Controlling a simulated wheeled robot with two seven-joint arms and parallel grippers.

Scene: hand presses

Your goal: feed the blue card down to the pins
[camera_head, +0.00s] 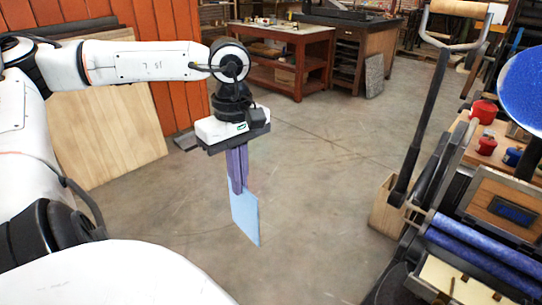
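The light blue card (245,215) hangs in the air over the bare floor, left of the press. My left gripper (237,170) points down with its purple fingers close together on the card's upper edge. The card hangs below the fingertips, slightly tilted. My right gripper is not in view. The hand press (465,240) stands at the right edge, apart from the card. A cream plate (455,282) sits low on it, below the blue rollers (484,245). I cannot make out the pins at this size.
A blue disc (522,85) is at upper right. Red tins (484,111) stand on a bench behind. A red workbench (285,55) stands at the back. The concrete floor between is clear.

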